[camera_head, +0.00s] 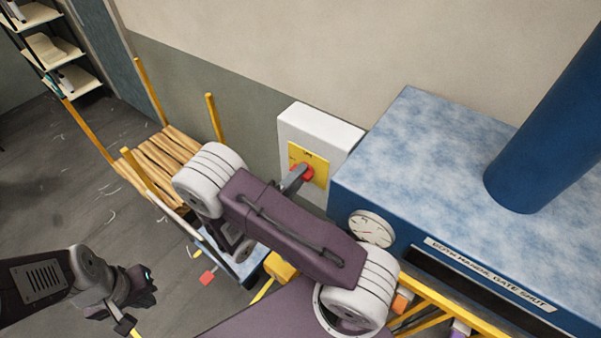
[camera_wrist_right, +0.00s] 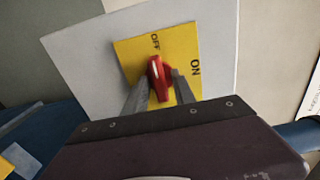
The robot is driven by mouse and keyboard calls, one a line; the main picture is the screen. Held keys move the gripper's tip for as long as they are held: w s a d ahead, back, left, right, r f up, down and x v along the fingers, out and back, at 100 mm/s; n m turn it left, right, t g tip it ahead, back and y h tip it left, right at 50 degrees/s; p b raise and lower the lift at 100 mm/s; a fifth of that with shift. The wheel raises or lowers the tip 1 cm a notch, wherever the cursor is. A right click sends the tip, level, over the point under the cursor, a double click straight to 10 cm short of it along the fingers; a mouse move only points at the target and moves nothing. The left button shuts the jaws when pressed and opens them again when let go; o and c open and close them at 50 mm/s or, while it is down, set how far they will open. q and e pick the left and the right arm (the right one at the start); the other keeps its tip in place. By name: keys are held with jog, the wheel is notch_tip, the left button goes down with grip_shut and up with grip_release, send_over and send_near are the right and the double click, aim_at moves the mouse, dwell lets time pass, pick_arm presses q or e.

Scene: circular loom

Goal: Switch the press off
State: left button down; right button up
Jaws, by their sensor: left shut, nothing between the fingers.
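The rotary switch is a red knob (camera_head: 303,172) on a yellow plate (camera_head: 318,158), on a pale box (camera_head: 322,126) beside the blue press (camera_head: 420,130). In the right wrist view the knob (camera_wrist_right: 157,78) has its white mark up, toward the word OFF; ON is at the plate's right. My right gripper (camera_wrist_right: 160,80) has a finger on each side of the knob, apart, with yellow plate showing between fingers and handle. Any contact at the fingertips is unclear. My left gripper (camera_head: 148,284) is shut and empty, low at the left over the floor.
A cart with wooden slats (camera_head: 160,160) and yellow posts stands left of the switch box. A round gauge (camera_head: 371,228) and a label strip are on the press front. Shelves (camera_head: 50,45) stand at the far left.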

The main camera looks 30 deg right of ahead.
jog(key=v, duration=0.7)
dwell(0.3)
jog(key=shift+d+f, duration=0.1)
jog(key=shift+d, duration=0.05)
